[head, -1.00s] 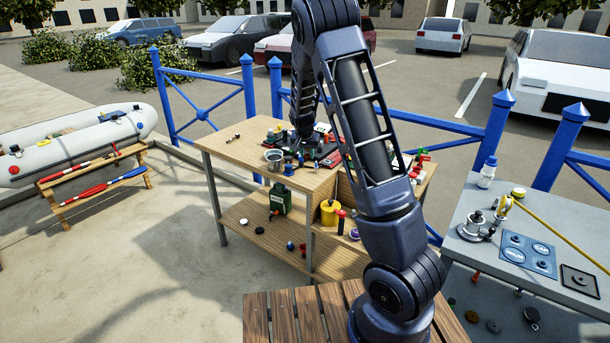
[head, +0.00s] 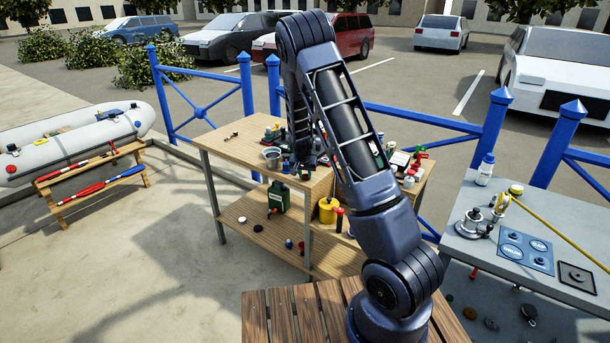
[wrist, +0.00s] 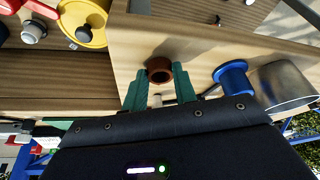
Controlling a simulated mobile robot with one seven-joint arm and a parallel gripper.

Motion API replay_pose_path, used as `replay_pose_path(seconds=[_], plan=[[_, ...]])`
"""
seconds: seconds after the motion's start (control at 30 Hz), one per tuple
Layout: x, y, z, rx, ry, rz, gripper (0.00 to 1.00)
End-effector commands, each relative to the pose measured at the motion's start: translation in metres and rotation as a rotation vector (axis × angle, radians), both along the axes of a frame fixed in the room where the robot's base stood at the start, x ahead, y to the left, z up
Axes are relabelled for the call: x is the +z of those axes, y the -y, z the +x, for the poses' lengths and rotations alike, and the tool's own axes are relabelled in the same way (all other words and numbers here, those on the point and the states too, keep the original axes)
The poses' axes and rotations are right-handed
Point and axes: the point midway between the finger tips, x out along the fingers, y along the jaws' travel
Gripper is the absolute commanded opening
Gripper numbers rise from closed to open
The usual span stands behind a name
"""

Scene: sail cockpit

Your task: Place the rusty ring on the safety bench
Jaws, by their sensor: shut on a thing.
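The rusty ring (wrist: 159,63) is a small brown-red ring in the wrist view. My gripper (wrist: 163,80) has green fingers closed on it from both sides, with pale wood behind. In the head view my arm hides the gripper and ring, over the wooden two-level workbench (head: 228,148). No label shows which surface is the safety bench. The candidates are this workbench, a grey table (head: 465,248) at right and a low wooden bench (head: 92,183) at left.
A metal cup (wrist: 288,86) and a blue spool-like piece (wrist: 233,78) are close right of the gripper in the wrist view. The workbench top is crowded around the arm. Its front left is clearer. Blue railings (head: 205,85) stand behind.

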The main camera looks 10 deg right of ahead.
Motion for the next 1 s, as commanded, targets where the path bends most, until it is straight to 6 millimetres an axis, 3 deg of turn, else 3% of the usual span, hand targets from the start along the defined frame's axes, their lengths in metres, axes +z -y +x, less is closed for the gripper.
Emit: replay_pose_path(seconds=[0.27, 0.3, 0.4, 0.77, 1.0], plan=[[-0.003, 0.0, 0.0, 0.0, 0.0, 0.0, 0.05], [-0.003, 0.0, 0.0, 0.0, 0.0, 0.0, 0.34], [-0.002, 0.0, 0.0, 0.0, 0.0, 0.0, 0.49], [0.002, -0.001, 0.0, 0.0, 0.0, 0.001, 0.49], [0.032, -0.006, -0.011, 0.002, 0.002, 0.002, 0.49]])
